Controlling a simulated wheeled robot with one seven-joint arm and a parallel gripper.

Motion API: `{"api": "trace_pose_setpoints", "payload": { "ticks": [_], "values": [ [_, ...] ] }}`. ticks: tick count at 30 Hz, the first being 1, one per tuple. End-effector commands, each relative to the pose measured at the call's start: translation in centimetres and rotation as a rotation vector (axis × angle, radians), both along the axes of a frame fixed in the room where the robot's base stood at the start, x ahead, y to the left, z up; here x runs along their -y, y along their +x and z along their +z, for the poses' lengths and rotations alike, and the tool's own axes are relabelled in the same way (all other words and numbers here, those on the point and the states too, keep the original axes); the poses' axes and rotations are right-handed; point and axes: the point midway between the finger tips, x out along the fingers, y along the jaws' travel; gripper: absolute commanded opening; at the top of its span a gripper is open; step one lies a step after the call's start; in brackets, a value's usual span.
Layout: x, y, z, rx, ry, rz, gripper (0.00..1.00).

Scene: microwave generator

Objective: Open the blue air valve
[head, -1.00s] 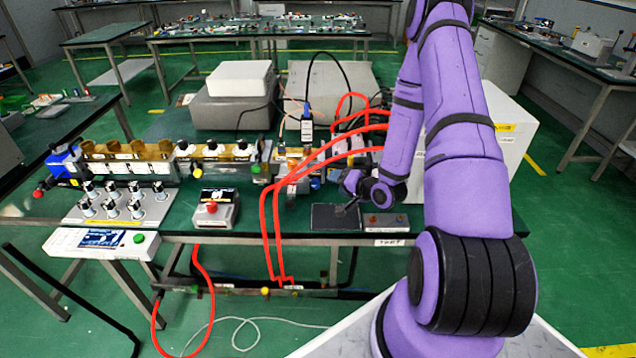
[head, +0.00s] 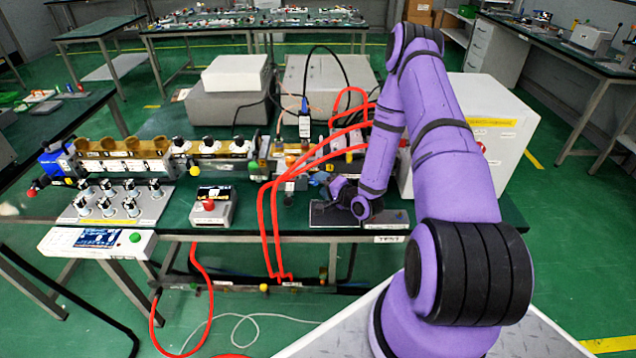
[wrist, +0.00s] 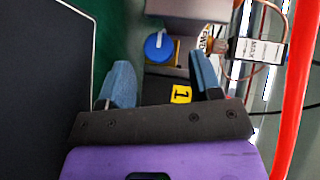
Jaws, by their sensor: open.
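The blue air valve shows in the wrist view as a round blue knob (wrist: 159,46) on a brass-coloured body. My gripper (wrist: 160,66) is open, with one blue-grey finger on each side of the picture below the knob. The knob appears between the fingertips and beyond them; contact cannot be seen. In the head view my gripper (head: 321,181) is low over the table, left of my forearm. The valve is not clearly made out there among the fittings and my arm.
Red hoses (head: 300,165) arch close to the left of my gripper, and one (wrist: 297,95) runs along the wrist view's right side. A black labelled connector (wrist: 262,50) is right of the knob. A dark flat panel (wrist: 40,80) fills the left. A white box (head: 480,135) stands right.

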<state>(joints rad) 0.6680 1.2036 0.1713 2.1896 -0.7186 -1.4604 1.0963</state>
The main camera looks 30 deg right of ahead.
Motion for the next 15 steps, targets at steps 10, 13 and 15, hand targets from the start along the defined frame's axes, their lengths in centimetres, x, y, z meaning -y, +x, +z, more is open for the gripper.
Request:
{"api": "trace_pose_setpoints", "payload": {
  "ticks": [10,13,15],
  "values": [
    [-0.5,2.6,-0.5,0.0,0.0,-0.001,0.58],
    [-0.5,2.7,-0.5,-0.001,0.001,-0.001,0.58],
    [-0.5,2.7,-0.5,-0.001,0.001,-0.001,0.58]
  ]
}}
